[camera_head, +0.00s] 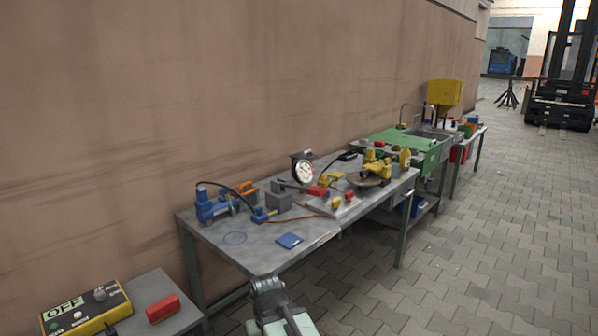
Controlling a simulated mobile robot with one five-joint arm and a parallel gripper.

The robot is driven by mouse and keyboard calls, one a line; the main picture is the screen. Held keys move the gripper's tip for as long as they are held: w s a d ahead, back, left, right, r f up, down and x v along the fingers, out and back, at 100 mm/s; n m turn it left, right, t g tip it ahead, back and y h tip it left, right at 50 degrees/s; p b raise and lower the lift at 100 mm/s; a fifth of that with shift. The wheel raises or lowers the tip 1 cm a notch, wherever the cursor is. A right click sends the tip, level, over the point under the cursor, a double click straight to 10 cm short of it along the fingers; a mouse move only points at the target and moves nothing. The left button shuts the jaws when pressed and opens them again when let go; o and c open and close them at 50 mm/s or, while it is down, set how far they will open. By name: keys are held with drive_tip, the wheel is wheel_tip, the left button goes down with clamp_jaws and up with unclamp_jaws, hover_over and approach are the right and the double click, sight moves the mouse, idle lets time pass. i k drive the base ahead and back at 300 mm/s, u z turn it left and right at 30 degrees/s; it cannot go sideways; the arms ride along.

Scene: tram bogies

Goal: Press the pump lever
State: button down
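A blue pump-like device (211,206) stands at the back left of the grey workbench (215,250). A dark hose (236,193) arcs from it to a small blue block (261,215). A round white dial gauge (304,172) stands farther back on the bench. I cannot make out clearly which part is the pump lever. My gripper (268,284) is low in the picture, at the bench's near edge, apart from the blue device and to its lower right. It is seen from behind, so its fingers are hidden and I cannot tell whether it is open.
A flat blue piece (289,241) lies near the bench's front edge. Yellow and red parts (377,168) crowd its right end. A yellow OFF box (86,308) and a red block (162,308) sit on a lower table at left. Paved floor (480,250) is free at right.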

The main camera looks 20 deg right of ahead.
sight(313, 191)
drive_tip(key=u, duration=0.1)
drive_tip(key=i, duration=1.2)
drive_tip(key=u, duration=0.3)
